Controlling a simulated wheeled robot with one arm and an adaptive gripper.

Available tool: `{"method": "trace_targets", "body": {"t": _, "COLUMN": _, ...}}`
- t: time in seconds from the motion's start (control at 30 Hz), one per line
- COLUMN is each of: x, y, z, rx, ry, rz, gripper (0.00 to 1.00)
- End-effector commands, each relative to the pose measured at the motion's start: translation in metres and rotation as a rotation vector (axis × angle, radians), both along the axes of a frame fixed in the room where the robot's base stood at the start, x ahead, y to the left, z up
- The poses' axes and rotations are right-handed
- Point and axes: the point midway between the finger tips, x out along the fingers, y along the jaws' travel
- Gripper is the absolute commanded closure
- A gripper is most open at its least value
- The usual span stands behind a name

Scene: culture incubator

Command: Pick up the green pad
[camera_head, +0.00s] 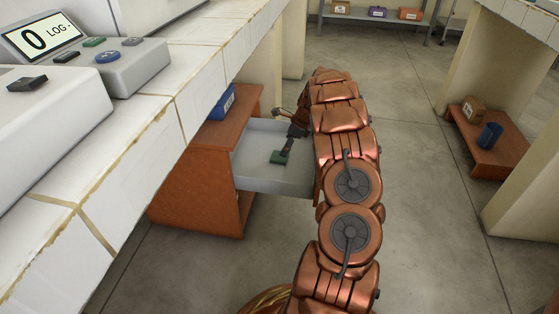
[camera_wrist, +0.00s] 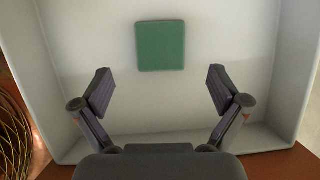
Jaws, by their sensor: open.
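The green pad (camera_wrist: 160,46) is a small rounded square lying flat on the floor of an open pale grey drawer (camera_wrist: 265,137). My gripper (camera_wrist: 160,88) is open and empty in the wrist view, its two dark fingers spread to either side, with the pad centred between and a little beyond the fingertips. In the head view the pad (camera_head: 278,157) shows small inside the drawer (camera_head: 270,182), and my gripper (camera_head: 286,148) is right beside it, partly overlapping it in the picture. How high the fingers are above the drawer floor is hard to tell.
The drawer has raised walls and belongs to a brown wooden cabinet (camera_head: 185,190) under a white tiled counter (camera_head: 200,75). A blue box (camera_head: 222,103) sits on the cabinet. A device with a display (camera_head: 45,37) stands on the counter. Open floor (camera_head: 440,215) lies to the right.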

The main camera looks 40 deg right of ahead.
Motion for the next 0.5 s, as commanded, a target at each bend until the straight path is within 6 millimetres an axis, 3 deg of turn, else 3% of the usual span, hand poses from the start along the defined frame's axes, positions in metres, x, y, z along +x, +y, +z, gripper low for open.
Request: {"method": "trace_targets", "body": {"t": 0.5, "x": 0.015, "y": 0.009, "z": -0.046, "rx": 0.000, "ry": 0.000, "rz": 0.002, "gripper": 0.02}}
